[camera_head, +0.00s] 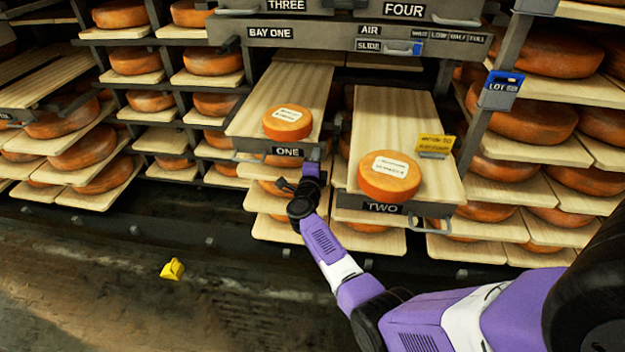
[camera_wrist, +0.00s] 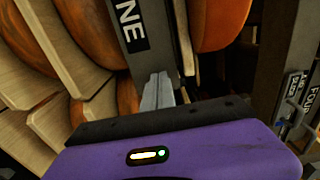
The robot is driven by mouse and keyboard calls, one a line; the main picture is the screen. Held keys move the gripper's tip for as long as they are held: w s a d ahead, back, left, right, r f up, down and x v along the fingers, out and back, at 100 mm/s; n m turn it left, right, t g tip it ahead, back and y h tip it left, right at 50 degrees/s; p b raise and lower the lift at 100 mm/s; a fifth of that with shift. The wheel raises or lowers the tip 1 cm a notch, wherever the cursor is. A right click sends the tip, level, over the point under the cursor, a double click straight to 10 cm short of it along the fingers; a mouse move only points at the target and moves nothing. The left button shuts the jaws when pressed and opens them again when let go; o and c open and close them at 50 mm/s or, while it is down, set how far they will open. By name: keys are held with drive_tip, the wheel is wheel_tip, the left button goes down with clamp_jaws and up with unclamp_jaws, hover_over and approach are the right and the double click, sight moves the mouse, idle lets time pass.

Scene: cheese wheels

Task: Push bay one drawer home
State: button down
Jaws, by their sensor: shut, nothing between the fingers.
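The drawer labelled ONE (camera_head: 255,95) is a wooden board with a dark front, pulled out below the BAY ONE sign (camera_head: 270,33). An orange cheese wheel with a white label (camera_head: 287,123) sits near its front. My gripper (camera_head: 311,169) is at the right end of that drawer's front, just below the ONE label. In the wrist view its shut, empty fingers (camera_wrist: 158,90) point at the dark front with the ONE label (camera_wrist: 130,25), close to a grey bar beside it. I cannot tell whether they touch the front.
Uprights and loaded cheese shelves stand on both sides. A yellow object (camera_head: 172,269) lies on the open floor at left.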

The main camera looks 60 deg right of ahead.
drive_tip(key=b+x, duration=0.4)
drive_tip(key=x, duration=0.4)
drive_tip(key=shift+w+d+f, duration=0.1)
drive_tip(key=shift+d+f, duration=0.05)
drive_tip(key=shift+d, duration=0.1)
drive_tip(key=shift+w+d+r, duration=0.1)
drive_tip(key=shift+d+r, duration=0.1)
drive_tip(key=shift+r, duration=0.05)
drive_tip(key=shift+d+r, duration=0.1)
